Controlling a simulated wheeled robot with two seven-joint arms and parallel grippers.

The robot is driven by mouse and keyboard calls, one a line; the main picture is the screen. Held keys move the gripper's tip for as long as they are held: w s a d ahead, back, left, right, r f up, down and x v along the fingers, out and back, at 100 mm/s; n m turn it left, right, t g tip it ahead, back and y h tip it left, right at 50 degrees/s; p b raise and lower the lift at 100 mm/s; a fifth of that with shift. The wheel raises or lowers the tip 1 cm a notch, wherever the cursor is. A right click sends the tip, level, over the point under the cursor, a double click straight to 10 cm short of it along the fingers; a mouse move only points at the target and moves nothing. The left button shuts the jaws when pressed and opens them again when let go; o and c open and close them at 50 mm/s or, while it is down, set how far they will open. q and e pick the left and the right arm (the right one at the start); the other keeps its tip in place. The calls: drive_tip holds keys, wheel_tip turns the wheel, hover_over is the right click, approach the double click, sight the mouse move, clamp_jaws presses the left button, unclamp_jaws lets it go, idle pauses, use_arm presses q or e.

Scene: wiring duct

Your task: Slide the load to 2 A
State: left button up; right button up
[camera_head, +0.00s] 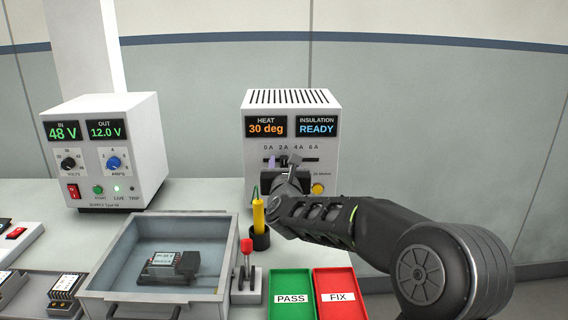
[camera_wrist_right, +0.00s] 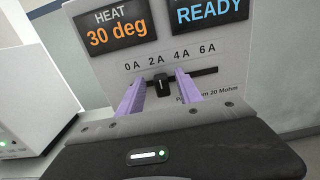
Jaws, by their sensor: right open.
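The load tester (camera_head: 291,100) is a white box with a HEAT display reading 30 deg and an INSULATION display reading READY. Its load slider, a dark knob (camera_wrist_right: 163,84), sits in a horizontal slot under the 0 A, 2 A, 4 A and 6 A marks. In the right wrist view the knob stands below the 2 A mark. My right gripper (camera_head: 282,164) is in front of the slot. Its two fingers (camera_wrist_right: 160,79) are open, one on each side of the knob, with gaps visible. My left gripper is not in view.
A power supply (camera_head: 101,148) stands at left, showing 48 V and 12.0 V. A grey tray (camera_head: 103,272) holds a dark module (camera_head: 169,266). A red-tipped lever (camera_head: 247,266), a yellow probe (camera_head: 258,216) in a black holder, and green PASS (camera_head: 290,282) and red FIX (camera_head: 338,282) bins are nearby.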

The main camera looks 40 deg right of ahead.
drive_tip(key=b+v, duration=0.1)
drive_tip(key=v, duration=0.6)
drive_tip(key=shift+s+a, duration=0.25)
